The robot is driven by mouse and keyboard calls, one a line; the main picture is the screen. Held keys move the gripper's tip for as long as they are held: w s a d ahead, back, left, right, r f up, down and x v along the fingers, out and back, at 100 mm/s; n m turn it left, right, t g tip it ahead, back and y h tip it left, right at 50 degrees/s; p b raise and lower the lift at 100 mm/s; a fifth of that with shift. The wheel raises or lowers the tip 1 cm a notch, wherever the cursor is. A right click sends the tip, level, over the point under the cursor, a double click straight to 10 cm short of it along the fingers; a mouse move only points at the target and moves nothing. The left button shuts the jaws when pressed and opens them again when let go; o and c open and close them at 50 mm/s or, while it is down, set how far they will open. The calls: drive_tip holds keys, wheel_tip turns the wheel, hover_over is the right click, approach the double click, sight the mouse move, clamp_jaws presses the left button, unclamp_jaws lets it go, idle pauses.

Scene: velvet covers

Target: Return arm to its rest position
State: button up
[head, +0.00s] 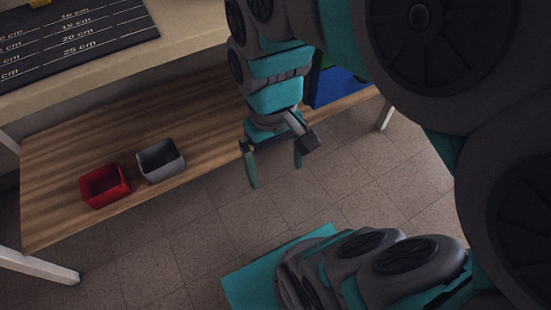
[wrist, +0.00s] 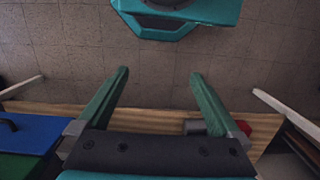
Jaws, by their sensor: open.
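My gripper (head: 273,168) hangs open and empty in the head view, fingers pointing down, in front of the wooden shelf's edge and above the tiled floor. In the wrist view its two green fingers (wrist: 159,84) are spread wide with only floor between their tips. My arm comes down from the upper right of the head view and hides part of the shelf and table behind it.
A wooden lower shelf (head: 52,195) holds a red bin (head: 105,186) and a grey bin (head: 161,161). A blue box (head: 338,88) stands farther right, partly hidden. Above is a table with a dark marked mat (head: 65,45). White legs (head: 38,266) stand at the sides.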

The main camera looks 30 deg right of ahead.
drive_tip(key=s+f, duration=0.1)
drive_tip(key=s, duration=0.1)
drive_tip(key=s+f, duration=0.2)
idle(1.2)
